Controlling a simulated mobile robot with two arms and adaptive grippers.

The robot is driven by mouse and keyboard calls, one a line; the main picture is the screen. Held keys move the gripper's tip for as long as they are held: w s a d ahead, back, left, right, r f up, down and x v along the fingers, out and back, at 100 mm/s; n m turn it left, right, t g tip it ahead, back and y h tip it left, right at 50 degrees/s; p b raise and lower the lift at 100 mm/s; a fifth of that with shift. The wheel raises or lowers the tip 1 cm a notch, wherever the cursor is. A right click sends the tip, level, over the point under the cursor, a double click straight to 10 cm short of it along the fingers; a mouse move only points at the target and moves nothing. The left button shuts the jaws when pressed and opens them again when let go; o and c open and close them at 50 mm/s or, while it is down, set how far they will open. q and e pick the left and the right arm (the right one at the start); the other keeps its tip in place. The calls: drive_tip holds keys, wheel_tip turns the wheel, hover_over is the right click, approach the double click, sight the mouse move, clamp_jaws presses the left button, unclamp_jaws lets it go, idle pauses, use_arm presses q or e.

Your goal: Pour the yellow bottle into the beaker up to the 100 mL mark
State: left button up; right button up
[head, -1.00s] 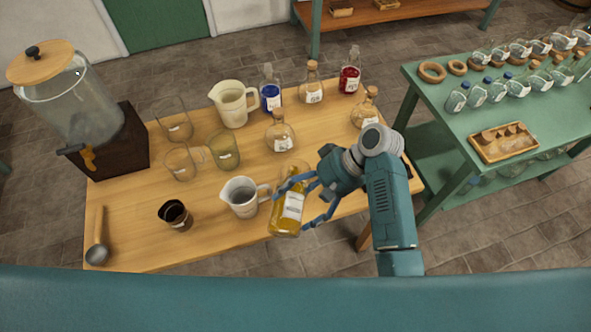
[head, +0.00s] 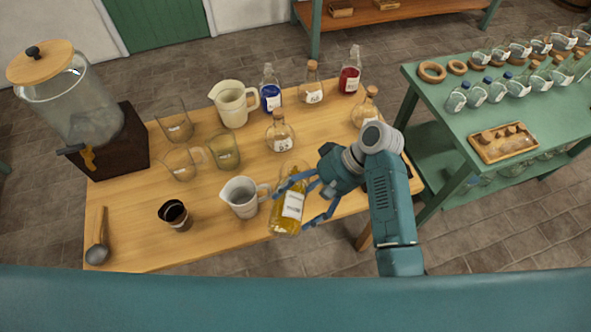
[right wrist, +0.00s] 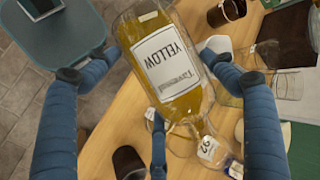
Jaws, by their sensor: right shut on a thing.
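The yellow bottle (head: 291,206) is clear glass with amber liquid and a white label, near the table's front edge. My right gripper (head: 294,203) is shut around it, with blue fingers on its sides. The bottle looks close to upright; a gap under it cannot be judged. In the right wrist view the bottle (right wrist: 168,62) fills the middle and its label reads YELLOW. A pale spouted beaker with a handle (head: 240,198) stands just left of the bottle, apart from its body. Its marks are too small to read, and it looks empty. My left gripper is out of view.
Clear glass vessels (head: 225,151), a cream jug (head: 232,104) and several flasks, one blue (head: 271,96) and one red (head: 349,79), stand behind on the wooden table. A dark cup (head: 175,214) and a ladle (head: 98,250) are left. A dispenser (head: 75,105) stands far left.

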drive_tip(key=shift+r, duration=0.1)
drive_tip(key=shift+s+f+n+t+h, duration=0.15)
drive_tip(key=shift+f+n+t+h, duration=0.2)
drive_tip(key=shift+f+t, duration=0.75)
drive_tip(key=shift+a+f+n+t, duration=0.1)
drive_tip(key=shift+f+n+t, duration=0.25)
drive_tip(key=shift+f+t, duration=0.4)
drive_tip(key=shift+s+f+n+t+b, duration=0.25)
drive_tip(key=shift+f+n+t+b, duration=0.25)
drive_tip(key=shift+t, duration=0.85)
drive_tip(key=shift+s+f+t+h+b, duration=0.25)
drive_tip(key=shift+f+t+b, duration=0.2)
drive_tip(key=shift+b, duration=0.35)
drive_tip(key=shift+n+t+b, duration=0.4)
drive_tip(key=shift+t, duration=0.05)
